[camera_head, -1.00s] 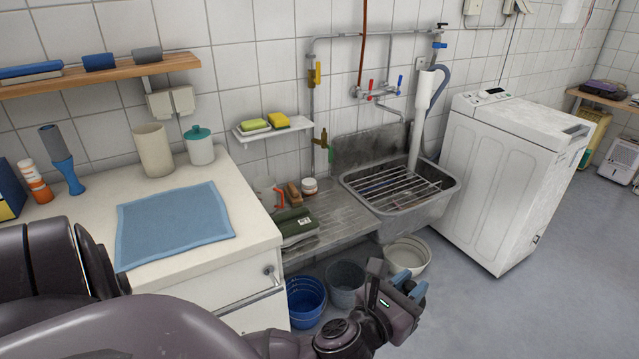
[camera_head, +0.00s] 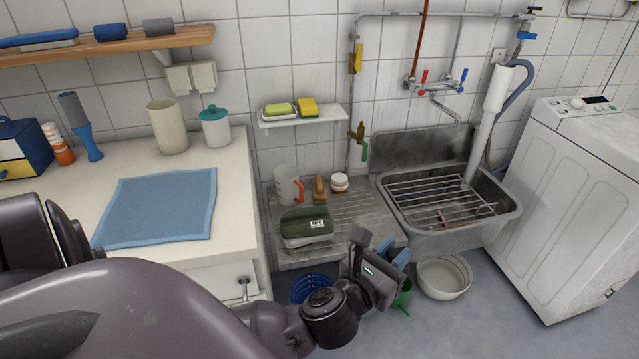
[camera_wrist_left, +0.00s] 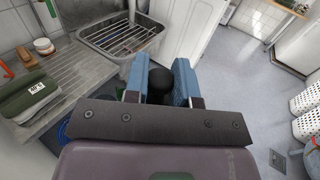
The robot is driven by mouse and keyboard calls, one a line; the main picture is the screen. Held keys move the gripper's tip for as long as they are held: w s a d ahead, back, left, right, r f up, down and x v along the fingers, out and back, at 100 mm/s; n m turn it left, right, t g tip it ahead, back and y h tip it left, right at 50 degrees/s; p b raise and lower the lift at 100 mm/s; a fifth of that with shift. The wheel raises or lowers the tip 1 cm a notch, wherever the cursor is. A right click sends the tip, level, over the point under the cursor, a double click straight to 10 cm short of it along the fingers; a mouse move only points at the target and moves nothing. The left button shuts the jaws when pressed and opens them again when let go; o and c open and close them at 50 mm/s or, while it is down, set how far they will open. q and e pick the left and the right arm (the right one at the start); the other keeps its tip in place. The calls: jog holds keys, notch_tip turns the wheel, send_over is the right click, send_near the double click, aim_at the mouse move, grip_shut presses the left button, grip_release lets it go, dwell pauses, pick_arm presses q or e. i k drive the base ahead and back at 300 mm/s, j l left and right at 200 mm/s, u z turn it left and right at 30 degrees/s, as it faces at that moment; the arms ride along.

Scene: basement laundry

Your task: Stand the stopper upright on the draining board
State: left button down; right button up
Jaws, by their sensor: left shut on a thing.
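My left gripper (camera_head: 394,253) is in front of the draining board (camera_head: 350,218), near its front right corner and the sink. In the left wrist view its two blue fingers (camera_wrist_left: 160,68) are shut on a dark, round-ended thing, which I take to be the stopper (camera_wrist_left: 158,86). The fingers and wrist hide most of it, and its tilt is hard to tell. In the head view I cannot make it out. The draining board also shows in the left wrist view (camera_wrist_left: 75,68). My right gripper is not in view.
On the board are a green case (camera_head: 306,225), a clear jug (camera_head: 288,184), a brown brush (camera_head: 319,189) and a white jar (camera_head: 340,182). The board's right front part looks free. The sink (camera_head: 470,232) with its rack adjoins. A blue bucket (camera_head: 314,284) and pale basin (camera_head: 444,277) stand below.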

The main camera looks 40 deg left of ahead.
aim_at(358, 213)
jog(key=i+l+u, duration=0.9)
jog(key=u, duration=0.15)
jog(key=i+l+u, duration=0.15)
jog(key=l+u, duration=0.2)
jog(key=l, duration=0.25)
